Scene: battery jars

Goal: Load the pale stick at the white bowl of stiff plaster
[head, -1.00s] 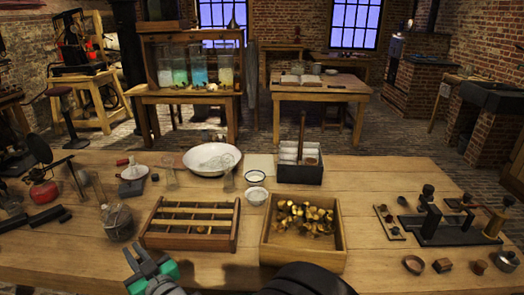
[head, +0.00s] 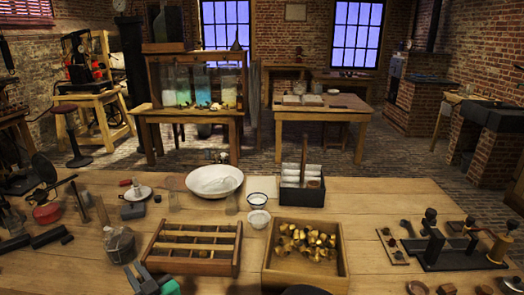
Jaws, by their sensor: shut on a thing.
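My gripper (head: 141,279) is at the bottom edge, left of centre, in front of the wooden rack. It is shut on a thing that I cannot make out. Two small white bowls stand near the middle of the table: a rear one (head: 257,198) with a dark rim and a front one (head: 259,220). I cannot tell which holds stiff plaster. A large white basin (head: 226,191) stands behind them to the left. My gripper is well in front and left of all three, apart from them. I cannot pick out the pale stick with certainty.
A slatted wooden rack (head: 237,258) and an open box (head: 341,264) of brassy pieces stand between me and the bowls. A dark caddy (head: 288,196) with an upright handle stands right of them. A glass jar (head: 119,245) is at left. Black apparatus (head: 436,250) is at right.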

